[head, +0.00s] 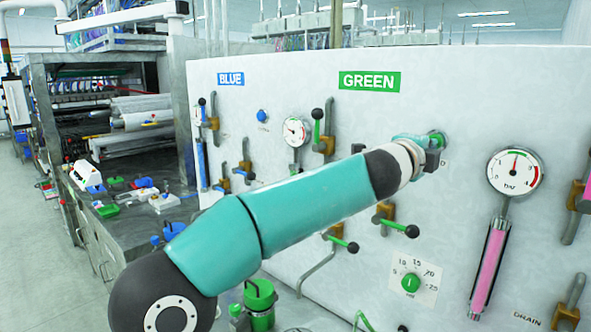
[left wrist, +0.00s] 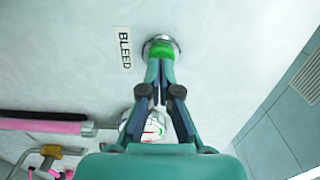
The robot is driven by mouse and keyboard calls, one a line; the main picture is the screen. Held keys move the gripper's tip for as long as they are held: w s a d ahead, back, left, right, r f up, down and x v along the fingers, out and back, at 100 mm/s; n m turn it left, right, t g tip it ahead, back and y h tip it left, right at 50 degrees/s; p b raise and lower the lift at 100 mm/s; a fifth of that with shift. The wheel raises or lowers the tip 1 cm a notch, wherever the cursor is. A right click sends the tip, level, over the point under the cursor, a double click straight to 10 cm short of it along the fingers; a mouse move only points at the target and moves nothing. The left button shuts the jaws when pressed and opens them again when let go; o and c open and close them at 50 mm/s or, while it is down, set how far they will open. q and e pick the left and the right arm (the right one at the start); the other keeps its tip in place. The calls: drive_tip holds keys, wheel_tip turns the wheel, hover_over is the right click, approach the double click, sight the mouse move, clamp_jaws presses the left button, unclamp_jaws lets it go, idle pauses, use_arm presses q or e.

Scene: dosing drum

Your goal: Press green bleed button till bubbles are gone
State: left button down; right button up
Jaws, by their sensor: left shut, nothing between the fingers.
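The green bleed button (left wrist: 161,50) sits in a metal ring on the pale panel, beside a label (left wrist: 125,49) reading BLEED. In the head view the button (head: 438,137) shows just past my left gripper (head: 428,148). My left gripper (left wrist: 160,72) is shut and empty, its fingertips at the button's face. I cannot tell whether the button is pushed in. A sight tube (head: 490,262) of pink liquid is right of the arm; it also shows in the left wrist view (left wrist: 45,125). Bubbles are too small to make out. My right gripper is out of view.
A round gauge (head: 515,172) stands above the sight tube. A green dial (head: 411,283) and valves with green levers (head: 340,243) are on the panel below my left arm. A blue button (head: 262,116) is at the left. A bench with machinery (head: 110,125) stands far left.

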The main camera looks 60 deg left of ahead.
use_arm(q)
drive_tip(key=shift+w, duration=0.2)
idle(0.4)
drive_tip(key=shift+w+a, duration=0.2)
drive_tip(key=shift+w, duration=0.45)
drive_tip(key=shift+s, duration=0.15)
drive_tip(key=shift+s+d, duration=0.2)
drive_tip(key=shift+s, duration=0.5)
drive_tip(key=b+v, duration=0.3)
drive_tip(key=v, duration=0.5)
